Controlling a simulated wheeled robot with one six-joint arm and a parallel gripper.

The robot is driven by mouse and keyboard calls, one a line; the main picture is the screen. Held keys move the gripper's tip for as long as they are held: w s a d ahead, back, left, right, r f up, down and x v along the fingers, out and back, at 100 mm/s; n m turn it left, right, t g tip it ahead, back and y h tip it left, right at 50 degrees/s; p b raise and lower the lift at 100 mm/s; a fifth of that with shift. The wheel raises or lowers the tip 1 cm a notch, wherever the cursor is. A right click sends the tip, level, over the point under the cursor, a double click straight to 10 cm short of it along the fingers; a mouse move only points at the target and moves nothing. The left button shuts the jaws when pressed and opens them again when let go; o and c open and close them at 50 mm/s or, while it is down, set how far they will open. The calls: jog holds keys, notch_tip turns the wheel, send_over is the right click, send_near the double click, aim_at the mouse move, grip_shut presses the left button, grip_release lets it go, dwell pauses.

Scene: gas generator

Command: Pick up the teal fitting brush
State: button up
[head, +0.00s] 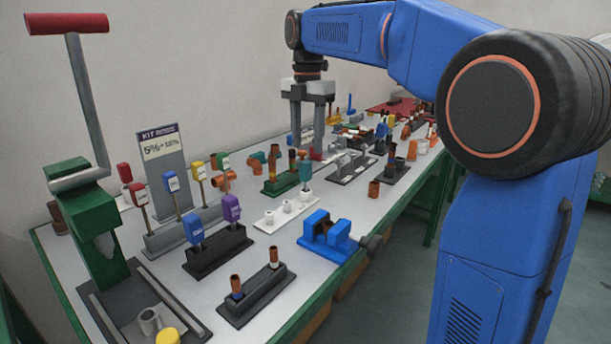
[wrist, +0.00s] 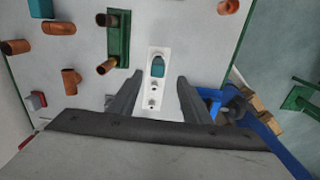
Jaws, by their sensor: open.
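The teal fitting brush (head: 305,172) stands upright in the white rack (head: 262,222) on the bench. In the wrist view its teal head (wrist: 158,67) shows from above in the white rack (wrist: 152,52). My gripper (head: 308,140) is open and empty, pointing down above and a little behind the brush in the head view. In the wrist view the two fingers of my gripper (wrist: 159,80) spread to either side of the white rack, with the brush between and slightly beyond their tips. The brush's lower part is hidden in the rack.
A green rack (head: 280,184) with copper fittings stands beside the white rack. A blue vise (head: 330,236) is close in front. A black rack (head: 217,250) holds blue and purple brushes. Loose copper fittings (wrist: 58,27) lie around the bench. Bare bench surface (wrist: 195,35) shows at right in the wrist view.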

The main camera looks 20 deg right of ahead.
aim_at(306, 161)
jog(key=shift+w+a+f, duration=0.1)
jog(key=shift+f, duration=2.3)
jog(key=shift+w+a+f, duration=0.1)
jog(key=shift+f, duration=2.3)
jog(key=c, duration=1)
